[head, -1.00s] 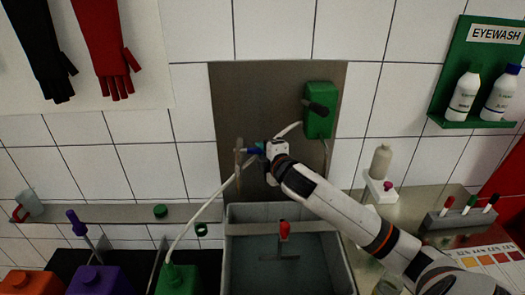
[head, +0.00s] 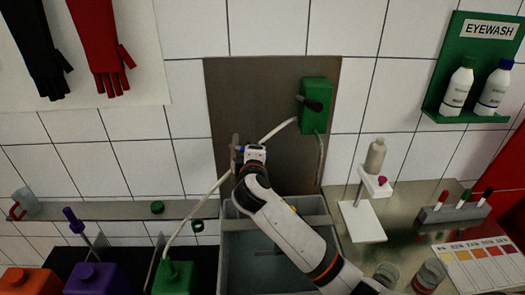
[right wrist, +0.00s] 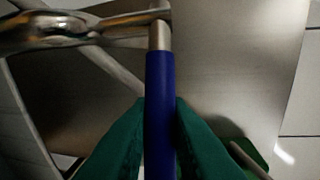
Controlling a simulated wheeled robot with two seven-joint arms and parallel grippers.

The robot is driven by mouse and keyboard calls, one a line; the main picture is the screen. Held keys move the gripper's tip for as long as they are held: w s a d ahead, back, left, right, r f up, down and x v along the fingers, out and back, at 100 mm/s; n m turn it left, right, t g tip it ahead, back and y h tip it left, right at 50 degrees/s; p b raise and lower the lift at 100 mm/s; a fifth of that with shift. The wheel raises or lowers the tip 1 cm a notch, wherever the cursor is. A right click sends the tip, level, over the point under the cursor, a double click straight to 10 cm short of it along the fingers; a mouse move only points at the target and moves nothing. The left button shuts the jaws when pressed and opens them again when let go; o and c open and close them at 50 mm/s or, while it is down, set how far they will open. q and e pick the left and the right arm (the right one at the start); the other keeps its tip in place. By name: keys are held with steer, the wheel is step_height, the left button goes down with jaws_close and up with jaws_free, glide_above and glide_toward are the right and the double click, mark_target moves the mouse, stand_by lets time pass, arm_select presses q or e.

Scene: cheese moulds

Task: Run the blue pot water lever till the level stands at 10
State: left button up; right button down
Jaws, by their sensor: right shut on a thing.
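My right gripper (head: 246,153) is at the tap (head: 235,150) on the dark metal backboard. In the right wrist view its green fingers (right wrist: 160,135) are closed on both sides of a blue lever handle (right wrist: 160,90). The handle's silver stem (right wrist: 160,36) joins a shiny metal tap body (right wrist: 50,32) at the upper left. In the head view the gripper and wrist largely hide the lever. I make out no blue pot, water level or scale for it. My left gripper is not in view.
A grey basin (head: 229,250) lies below the tap, partly hidden by my right arm. A green box with a black knob (head: 316,92) is on the backboard to the right. Green (head: 175,278), purple (head: 100,280) and orange (head: 28,280) containers stand at lower left. A white stand (head: 362,222) is right.

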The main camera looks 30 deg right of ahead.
steer(key=shift+s+a+m+g+h, duration=0.15)
steer(key=shift+a+m+g+h, duration=0.1)
steer(key=shift+m+g+h, duration=0.15)
steer(key=c, duration=1.4)
jaws_free()
steer(key=shift+o, duration=0.2)
steer(key=b+v, duration=0.2)
steer(key=v, duration=1)
steer(key=shift+f, duration=0.1)
